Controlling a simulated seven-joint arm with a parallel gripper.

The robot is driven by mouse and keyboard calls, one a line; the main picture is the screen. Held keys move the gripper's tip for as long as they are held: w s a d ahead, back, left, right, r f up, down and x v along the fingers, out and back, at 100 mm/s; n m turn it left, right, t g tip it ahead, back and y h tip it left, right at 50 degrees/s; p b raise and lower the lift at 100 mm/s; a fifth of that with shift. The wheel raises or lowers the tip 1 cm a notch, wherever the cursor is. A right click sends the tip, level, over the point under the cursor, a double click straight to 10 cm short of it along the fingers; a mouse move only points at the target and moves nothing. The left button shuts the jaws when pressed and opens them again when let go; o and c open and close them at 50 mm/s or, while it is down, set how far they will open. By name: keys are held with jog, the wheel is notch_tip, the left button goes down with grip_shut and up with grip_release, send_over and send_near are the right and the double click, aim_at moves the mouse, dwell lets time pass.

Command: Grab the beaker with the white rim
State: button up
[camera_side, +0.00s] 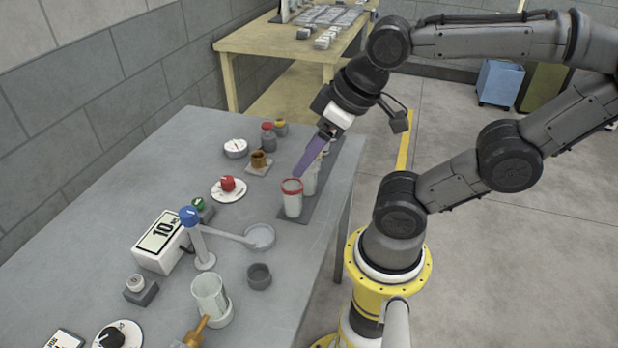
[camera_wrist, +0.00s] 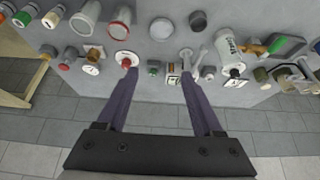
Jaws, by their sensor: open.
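A pale beaker with a white rim (camera_wrist: 85,17) stands at the upper left of the wrist view. In the side view this pale beaker (camera_side: 310,181) is partly hidden behind a red-rimmed beaker (camera_side: 292,203) and my fingers. The red-rimmed beaker (camera_wrist: 119,34) is just right of it in the wrist view. My gripper (camera_side: 300,171) is open, its purple fingers slanting down over the two beakers in the side view. In the wrist view my gripper (camera_wrist: 154,76) has a wide, empty gap between its fingers, and the white-rimmed beaker lies outside it to the left.
A clear glass beaker (camera_side: 209,293) stands nearer the front. The table's right edge is close to the mat.

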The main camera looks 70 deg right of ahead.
jog(key=o, duration=0.3)
jog(key=m+g, duration=0.6)
jog(key=m, duration=0.9)
send_over(308, 179)
jog(key=d, duration=0.2)
notch_tip(308, 179, down, 10)
jog(key=shift+n, duration=0.3)
jog(key=f, duration=1.3)
jog(key=shift+w+d, duration=0.1)
jog(key=shift+w, duration=0.25)
